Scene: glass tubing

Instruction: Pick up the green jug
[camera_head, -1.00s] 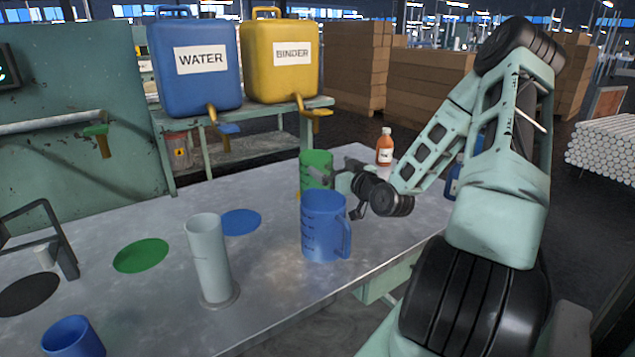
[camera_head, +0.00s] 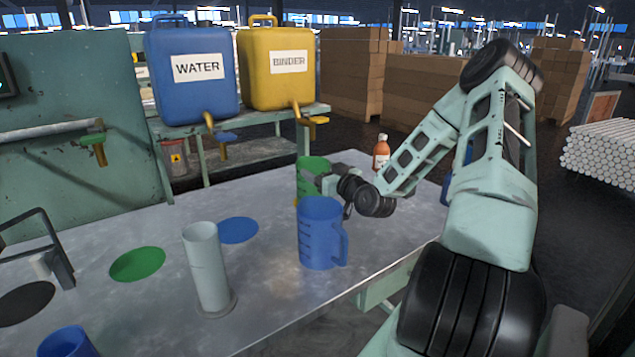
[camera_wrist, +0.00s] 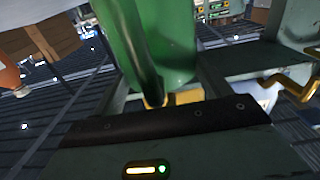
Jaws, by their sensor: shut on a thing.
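The green jug (camera_head: 309,175) is behind the blue jug in the head view, and its lower part is partly hidden by that jug and by my gripper. My gripper (camera_head: 318,182) is at the jug's right side and shut on it. In the wrist view the green jug (camera_wrist: 165,40) fills the top middle, with its handle coming down to the jaws. The fingertips are mostly hidden. I cannot tell whether the jug's base touches the table.
The blue jug (camera_head: 320,235) stands just in front of my gripper. A grey cylinder (camera_head: 206,268), a green disc (camera_head: 137,264) and a blue disc (camera_head: 238,230) are to the left on the table (camera_head: 265,295). An orange bottle (camera_head: 381,153) stands behind my arm.

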